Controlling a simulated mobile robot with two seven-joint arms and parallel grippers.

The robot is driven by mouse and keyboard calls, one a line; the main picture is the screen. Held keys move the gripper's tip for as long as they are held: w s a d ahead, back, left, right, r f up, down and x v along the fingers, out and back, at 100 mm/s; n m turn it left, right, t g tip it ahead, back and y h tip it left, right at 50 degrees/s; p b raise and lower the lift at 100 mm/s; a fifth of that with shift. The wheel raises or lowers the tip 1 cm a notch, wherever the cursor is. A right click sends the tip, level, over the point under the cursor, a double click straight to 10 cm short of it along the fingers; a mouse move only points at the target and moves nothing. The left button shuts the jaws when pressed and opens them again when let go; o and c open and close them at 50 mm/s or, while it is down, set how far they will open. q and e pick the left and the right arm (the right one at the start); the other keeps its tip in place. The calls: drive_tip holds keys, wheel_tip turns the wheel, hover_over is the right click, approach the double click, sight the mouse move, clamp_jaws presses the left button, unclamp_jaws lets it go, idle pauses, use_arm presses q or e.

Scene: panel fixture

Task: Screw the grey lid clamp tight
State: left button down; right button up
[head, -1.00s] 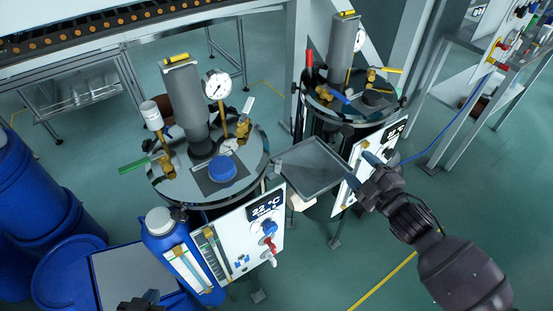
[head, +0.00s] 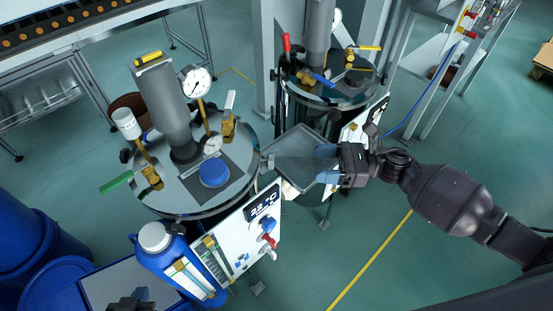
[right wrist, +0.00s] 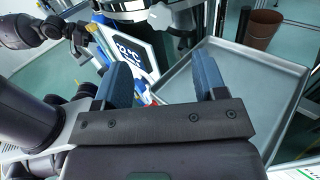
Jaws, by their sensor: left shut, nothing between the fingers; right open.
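The near vessel's round metal lid (head: 240,150) is left of centre in the head view, with a blue cap, a gauge and brass valves on it. A small dark fitting (head: 267,163) sits at the lid's right edge; I cannot tell whether it is the grey lid clamp. My left gripper (head: 130,303) is shut and empty at the bottom edge, mostly cut off.
A grey tray (head: 300,138) lies between the two vessels. A control panel (head: 240,240) and a blue canister (head: 165,255) stand before the near vessel. The second vessel (head: 335,92) is behind. Open floor (head: 450,270) lies at the right.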

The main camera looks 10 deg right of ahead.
sight(270, 161)
drive_tip(key=w+a+p, duration=0.1)
drive_tip(key=w+a, duration=0.1)
drive_tip(key=a, duration=0.8)
drive_tip(key=shift+a, duration=0.3)
drive_tip(key=c, duration=0.9)
